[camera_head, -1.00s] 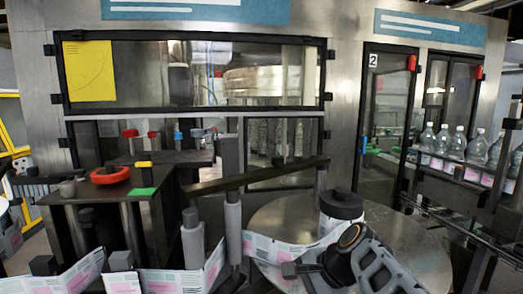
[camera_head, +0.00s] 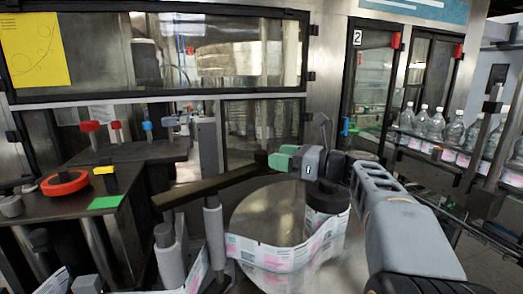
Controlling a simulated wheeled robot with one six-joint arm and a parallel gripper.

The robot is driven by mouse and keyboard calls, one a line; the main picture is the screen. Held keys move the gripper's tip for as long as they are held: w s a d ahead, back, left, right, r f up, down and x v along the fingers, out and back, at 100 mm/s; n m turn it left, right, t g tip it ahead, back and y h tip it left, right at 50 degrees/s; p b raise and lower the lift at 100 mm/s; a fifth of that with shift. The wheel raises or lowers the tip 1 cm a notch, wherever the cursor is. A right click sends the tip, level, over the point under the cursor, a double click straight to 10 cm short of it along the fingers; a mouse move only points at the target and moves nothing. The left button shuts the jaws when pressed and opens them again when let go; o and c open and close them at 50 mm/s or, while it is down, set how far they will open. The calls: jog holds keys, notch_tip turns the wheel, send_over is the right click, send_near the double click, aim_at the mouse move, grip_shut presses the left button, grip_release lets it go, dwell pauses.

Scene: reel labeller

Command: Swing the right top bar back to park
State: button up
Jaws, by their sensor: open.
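The right top bar (camera_head: 222,185) is a long dark bar above the label web. It slopes up from its left end, over the grey rollers, to its right end beside my gripper. A grey roller post (camera_head: 214,235) stands under it. My gripper (camera_head: 298,155) is open at the bar's right end, reaching in from the right. A green piece (camera_head: 282,158) shows at the gripper's front, against or just in front of the bar's end. I cannot tell whether they touch or whether the bar lies between the fingers.
A dark reel (camera_head: 325,195) with a label strip (camera_head: 275,256) stands on the round steel table (camera_head: 262,205) below my gripper. A side bench (camera_head: 105,215) holds a red ring (camera_head: 64,183). Bottles (camera_head: 436,128) line the conveyor at right.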

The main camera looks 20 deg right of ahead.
aim_at(261, 152)
jog(key=shift+p+x, duration=0.55)
jog(key=shift+x, duration=2.5)
grip_shut()
